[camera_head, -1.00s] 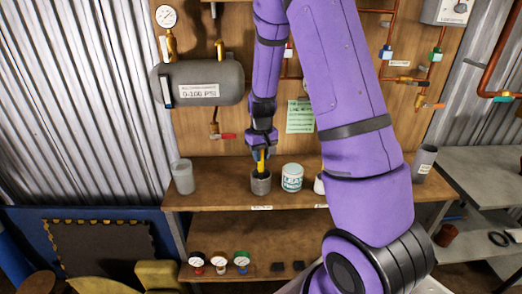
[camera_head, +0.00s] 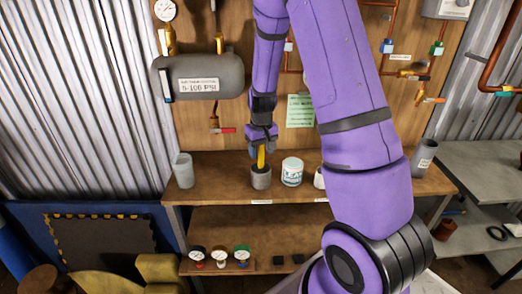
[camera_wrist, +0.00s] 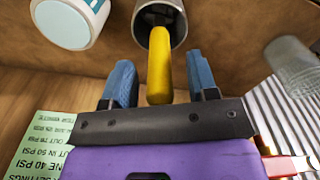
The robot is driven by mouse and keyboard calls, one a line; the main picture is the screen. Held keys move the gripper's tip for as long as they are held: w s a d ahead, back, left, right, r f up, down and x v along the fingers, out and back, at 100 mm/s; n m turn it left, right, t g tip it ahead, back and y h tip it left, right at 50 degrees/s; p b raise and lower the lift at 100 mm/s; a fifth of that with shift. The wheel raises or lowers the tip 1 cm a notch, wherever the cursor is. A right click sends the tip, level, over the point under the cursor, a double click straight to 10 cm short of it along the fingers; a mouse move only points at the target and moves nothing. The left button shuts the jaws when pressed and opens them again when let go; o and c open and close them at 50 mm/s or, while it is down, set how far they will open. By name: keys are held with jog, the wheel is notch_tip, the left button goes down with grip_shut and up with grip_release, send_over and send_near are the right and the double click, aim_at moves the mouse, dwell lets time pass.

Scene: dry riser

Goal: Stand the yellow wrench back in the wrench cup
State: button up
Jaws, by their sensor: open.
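The yellow wrench (camera_head: 261,157) stands in the grey wrench cup (camera_head: 261,181) on the upper shelf. In the wrist view the yellow wrench (camera_wrist: 160,72) has its lower end inside the mouth of the cup (camera_wrist: 146,11) and its handle points toward my gripper. My gripper (camera_head: 262,149) is just above the cup. In the wrist view my gripper (camera_wrist: 162,85) is open, with its two blue fingers on either side of the handle and a gap showing on both sides. The wrench's bottom end is hidden in the cup.
A white labelled jar (camera_head: 292,172) stands close right of the cup. A translucent cup (camera_head: 183,170) stands to the left. A grey tank (camera_head: 199,76) and a red-handled valve (camera_head: 222,130) are on the board behind. Several gauges (camera_head: 220,256) sit on the lower shelf.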

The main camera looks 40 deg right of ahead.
notch_tip(320, 180, up, 11)
jog(key=shift+s+f, duration=0.15)
jog(key=shift+f, duration=0.05)
dwell(1.1)
jog(key=shift+s+a+r, duration=0.1)
jog(key=shift+a+r, duration=0.05)
jog(key=shift+r, duration=0.05)
jog(key=s+a+r+t, duration=0.1)
jog(key=s+a+r, duration=0.3)
jog(key=s+r, duration=0.2)
jog(key=s+a+r+n+t, duration=0.1)
jog(key=s+a+r, duration=0.3)
jog(key=s, duration=0.7)
jog(key=s+a+r+n+t, duration=0.1)
jog(key=s+a+r, duration=0.3)
jog(key=s+r, duration=0.5)
jog(key=shift+a+t, duration=0.4)
jog(key=shift+t, duration=0.5)
